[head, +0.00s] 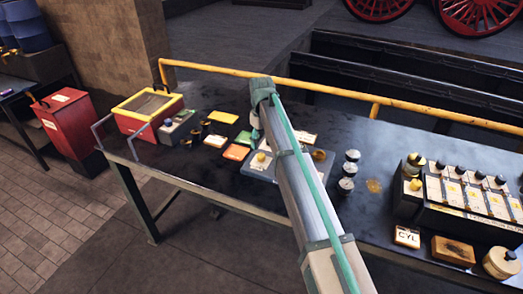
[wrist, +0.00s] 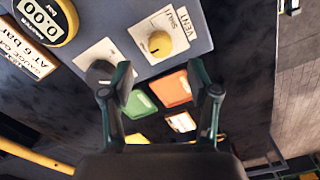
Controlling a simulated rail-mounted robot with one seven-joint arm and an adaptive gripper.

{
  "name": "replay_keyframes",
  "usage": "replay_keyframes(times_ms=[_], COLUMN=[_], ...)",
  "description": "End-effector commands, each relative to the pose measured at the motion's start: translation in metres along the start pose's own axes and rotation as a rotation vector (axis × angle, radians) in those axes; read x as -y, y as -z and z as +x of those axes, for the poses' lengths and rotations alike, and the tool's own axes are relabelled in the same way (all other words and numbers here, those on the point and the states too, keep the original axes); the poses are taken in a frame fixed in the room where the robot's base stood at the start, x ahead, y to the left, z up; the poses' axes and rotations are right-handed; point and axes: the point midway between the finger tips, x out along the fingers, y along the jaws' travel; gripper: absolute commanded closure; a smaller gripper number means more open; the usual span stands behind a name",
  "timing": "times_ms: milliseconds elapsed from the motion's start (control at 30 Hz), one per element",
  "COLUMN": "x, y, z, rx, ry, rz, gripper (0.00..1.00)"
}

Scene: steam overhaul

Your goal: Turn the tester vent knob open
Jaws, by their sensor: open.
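The tester is a grey panel box (wrist: 200,38); in the head view its panel (head: 258,173) is partly hidden behind my arm. The yellow vent knob (wrist: 159,44) sits on a white plate lettered VENT and SHUT, and shows small in the head view (head: 261,157). A dark round knob (wrist: 100,73) is on another white plate beside it. My gripper (wrist: 163,78) is open with nothing between its fingers. In the wrist view the vent knob lies beyond the fingertips, apart from them. In the head view my gripper is mostly hidden by my arm.
A round gauge (wrist: 47,15) on the tester reads 0.00 bar. Orange (wrist: 175,89) and green (wrist: 139,104) trays lie close by. A red box with yellow rim (head: 148,105) stands at left, a valve rack (head: 465,200) at right. A yellow rail (head: 330,91) runs behind.

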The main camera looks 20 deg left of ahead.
Motion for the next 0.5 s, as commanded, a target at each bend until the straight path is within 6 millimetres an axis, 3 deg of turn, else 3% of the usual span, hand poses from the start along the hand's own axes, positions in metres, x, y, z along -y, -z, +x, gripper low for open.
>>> replay_keyframes(times_ms=[200,500], x=[0.000,0.000], y=[0.001,0.000], z=[-0.037,-0.053], rx=[-0.001,0.000], ry=[0.000,0.000], rz=[0.000,0.000], gripper=[0.40,0.40])
